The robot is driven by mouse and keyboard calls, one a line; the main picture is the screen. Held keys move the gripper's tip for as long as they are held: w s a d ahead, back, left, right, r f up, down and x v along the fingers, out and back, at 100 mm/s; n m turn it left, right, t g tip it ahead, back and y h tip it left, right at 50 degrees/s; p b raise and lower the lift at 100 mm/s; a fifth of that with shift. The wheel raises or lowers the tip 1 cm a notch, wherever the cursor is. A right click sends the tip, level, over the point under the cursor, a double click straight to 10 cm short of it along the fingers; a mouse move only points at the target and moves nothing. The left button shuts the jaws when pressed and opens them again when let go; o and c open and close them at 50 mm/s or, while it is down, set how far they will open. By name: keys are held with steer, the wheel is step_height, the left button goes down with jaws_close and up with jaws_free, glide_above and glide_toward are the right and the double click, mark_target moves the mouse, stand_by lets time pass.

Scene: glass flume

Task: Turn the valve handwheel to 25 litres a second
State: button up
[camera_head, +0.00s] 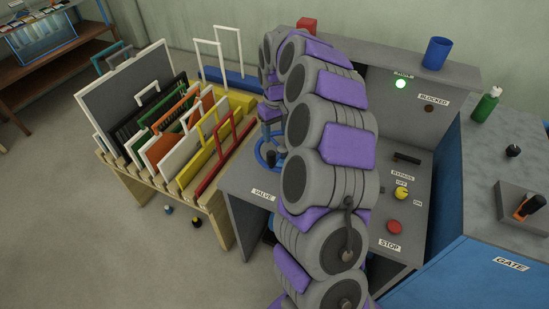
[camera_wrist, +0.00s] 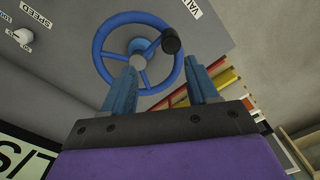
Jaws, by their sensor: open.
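The blue valve handwheel (camera_wrist: 100,40) shows in the wrist view, with spokes, a blue hub and a black knob (camera_wrist: 171,41) on its right side. In the head view the handwheel (camera_head: 261,153) is partly hidden behind my arm, near the VALVE label (camera_head: 262,195). My gripper (camera_wrist: 161,70) is open, its two blue fingers apart near the wheel's lower part; the knob appears between and beyond their tips. I cannot tell whether a finger touches the rim. A panel marked L/S (camera_wrist: 30,158) is cut off at the lower left; no flow number is readable.
A rack of coloured frames (camera_head: 170,140) stands left of the valve console. The console carries a lit green lamp (camera_head: 401,84), a red STOP button (camera_head: 394,227) and a yellow BYPASS knob (camera_head: 401,192). A blue cup (camera_head: 437,53) stands on its top. Open floor lies at the left.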

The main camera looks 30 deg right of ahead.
mark_target(271, 159)
steer(key=a+f, duration=0.1)
steer(key=f, duration=0.1)
steer(key=a+f, duration=0.1)
steer(key=f, duration=0.1)
steer(key=a+f+b, duration=0.1)
steer(key=f, duration=0.1)
steer(key=shift+a+f, duration=0.15)
steer(key=shift+f, duration=0.25)
steer(key=f, duration=0.2)
steer(key=d+f, duration=0.1)
steer(key=f, duration=0.3)
steer(key=shift+d+f+b, duration=0.25)
steer(key=shift+f+b, duration=0.1)
steer(key=shift+f, duration=0.05)
steer(key=shift+s+d+r, duration=0.3)
steer(key=shift+d+r, duration=0.05)
steer(key=shift+d, duration=0.15)
steer(key=shift+w+a+r, duration=0.1)
steer(key=shift+w, duration=0.25)
steer(key=shift+a+r, duration=0.25)
steer(key=shift+a, duration=0.4)
steer(key=c, duration=0.4)
steer(key=shift+d, duration=0.2)
jaws_close()
